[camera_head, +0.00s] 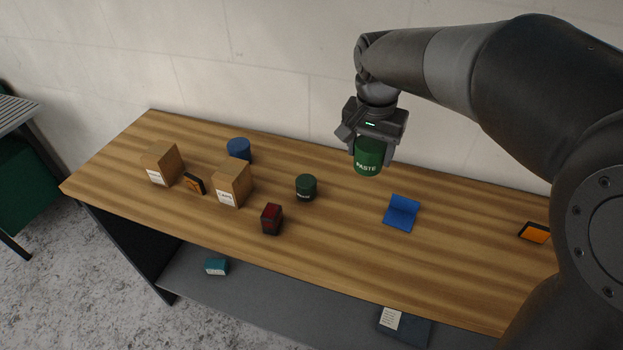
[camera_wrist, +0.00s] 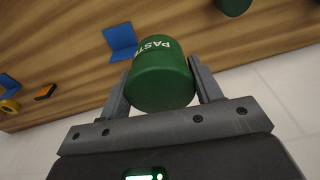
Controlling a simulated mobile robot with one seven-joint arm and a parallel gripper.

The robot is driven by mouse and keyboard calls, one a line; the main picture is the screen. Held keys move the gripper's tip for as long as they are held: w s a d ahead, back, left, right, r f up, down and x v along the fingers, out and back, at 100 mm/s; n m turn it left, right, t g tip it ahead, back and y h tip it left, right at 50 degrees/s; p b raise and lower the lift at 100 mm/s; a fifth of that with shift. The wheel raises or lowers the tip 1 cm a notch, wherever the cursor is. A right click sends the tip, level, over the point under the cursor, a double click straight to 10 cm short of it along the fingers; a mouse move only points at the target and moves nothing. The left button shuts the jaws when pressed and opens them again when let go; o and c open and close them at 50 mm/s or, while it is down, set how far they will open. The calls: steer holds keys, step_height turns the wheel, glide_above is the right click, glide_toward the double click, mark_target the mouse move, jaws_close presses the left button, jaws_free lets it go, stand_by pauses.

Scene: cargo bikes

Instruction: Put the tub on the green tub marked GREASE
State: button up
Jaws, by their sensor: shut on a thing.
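My gripper (camera_head: 372,150) is shut on a green tub marked PASTE (camera_head: 367,160) and holds it above the wooden table. In the wrist view the PASTE tub (camera_wrist: 162,78) sits between the two fingers of my gripper (camera_wrist: 160,85). A darker green tub (camera_head: 306,188) stands upright on the table, to the left of and below the held tub in the head view. Its label is too small to read surely. Part of a dark green tub (camera_wrist: 233,4) also shows at the top edge of the wrist view.
Cardboard boxes (camera_head: 233,182), a blue tub (camera_head: 239,150) and a dark red object (camera_head: 271,219) stand to the left on the table (camera_head: 335,255). A blue folded item (camera_head: 402,212) lies right of the dark green tub. An orange-and-black item (camera_head: 534,232) lies far right. A wall backs the table.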

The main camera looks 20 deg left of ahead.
steer(key=w+a, duration=0.2)
steer(key=a, duration=0.1)
glide_above(307, 179)
steer(key=f, duration=0.5)
steer(key=shift+s+f, duration=0.3)
steer(key=shift+f, duration=2.1)
steer(key=o, duration=1.1)
steer(key=shift+f, duration=0.15)
steer(key=r, duration=0.4)
steer(key=s+r, duration=0.1)
steer(key=r, duration=0.7)
steer(key=shift+s+a+r, duration=0.1)
steer(key=shift+s, duration=0.1)
